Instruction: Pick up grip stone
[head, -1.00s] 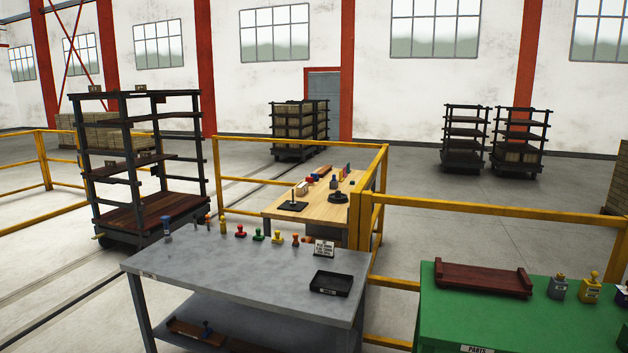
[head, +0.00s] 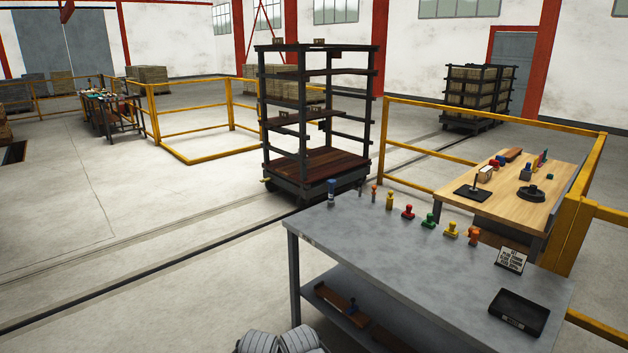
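A row of small handled pieces stands along the far edge of the grey table (head: 420,270). They include a blue one (head: 331,192), a yellow one (head: 390,201), a red one (head: 408,212), a green one (head: 429,221), a second yellow one (head: 451,230) and an orange one (head: 474,238). I cannot tell which, if any, is the grip stone. Neither of my grippers can be made out in the head view.
A black tray (head: 519,312) and a small sign (head: 512,260) are on the grey table's right part. A dark rack (head: 318,165) stands behind it. Floor at left is open.

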